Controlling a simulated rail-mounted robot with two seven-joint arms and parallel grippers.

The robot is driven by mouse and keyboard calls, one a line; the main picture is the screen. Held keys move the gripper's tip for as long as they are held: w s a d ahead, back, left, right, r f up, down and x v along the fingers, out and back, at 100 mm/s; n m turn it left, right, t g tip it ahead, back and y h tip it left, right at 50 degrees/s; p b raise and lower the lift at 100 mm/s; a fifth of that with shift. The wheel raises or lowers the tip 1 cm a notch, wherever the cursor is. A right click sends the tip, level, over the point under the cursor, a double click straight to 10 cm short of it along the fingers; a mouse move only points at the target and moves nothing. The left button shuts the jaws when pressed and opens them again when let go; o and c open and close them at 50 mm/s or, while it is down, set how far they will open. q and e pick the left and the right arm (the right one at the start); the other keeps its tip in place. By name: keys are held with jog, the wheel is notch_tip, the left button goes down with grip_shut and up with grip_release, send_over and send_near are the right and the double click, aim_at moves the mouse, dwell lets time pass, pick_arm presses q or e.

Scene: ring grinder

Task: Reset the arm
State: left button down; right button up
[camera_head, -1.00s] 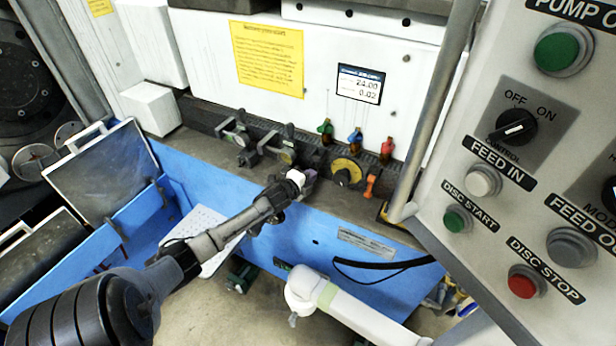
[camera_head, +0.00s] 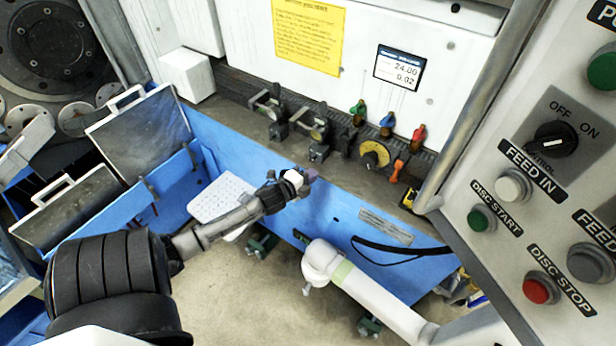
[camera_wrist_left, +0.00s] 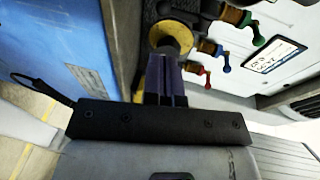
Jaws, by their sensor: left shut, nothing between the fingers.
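My left arm comes in from the lower left in the head view. Its gripper (camera_head: 310,174) is in front of the blue trough, short of the valve row. In the left wrist view the gripper's dark fingers (camera_wrist_left: 166,80) are together with nothing between them. They point toward a yellow dial (camera_wrist_left: 172,38), apparently without holding it. The same yellow dial (camera_head: 374,154) shows in the head view, to the right of the gripper. A white arm (camera_head: 370,300) reaches in from the lower right. I cannot see a right gripper's fingers.
A control panel (camera_head: 550,190) with buttons and a knob fills the right side. Blue, green and red valve handles (camera_head: 387,122) line the grinder's ledge. A perforated white plate (camera_head: 222,198) lies near the blue trough (camera_head: 330,220). Open floor shows below.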

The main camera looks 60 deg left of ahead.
pick_arm(q)
jog(key=shift+s+d, duration=0.2)
jog(key=shift+s, duration=0.35)
jog(key=s+a+f+n+g+y, duration=0.1)
jog(key=s+f+n+g+y, duration=0.25)
jog(key=n+g, duration=0.45)
jog(key=s+d+r+n+g+h, duration=0.1)
jog(key=s+d+h, duration=0.3)
jog(key=d, duration=0.8)
jog(key=s+d+n+g+h, duration=0.1)
jog(key=s+d+n+h, duration=0.1)
jog(key=s+d, duration=0.65)
jog(key=s+d+r+n+g+h, duration=0.1)
jog(key=s+d+h, duration=0.2)
jog(key=d, duration=1.2)
notch_tip(320, 180, up, 24)
jog(key=p, duration=2.4)
jog(key=shift+s+a+g, duration=0.3)
jog(key=shift+a, duration=0.05)
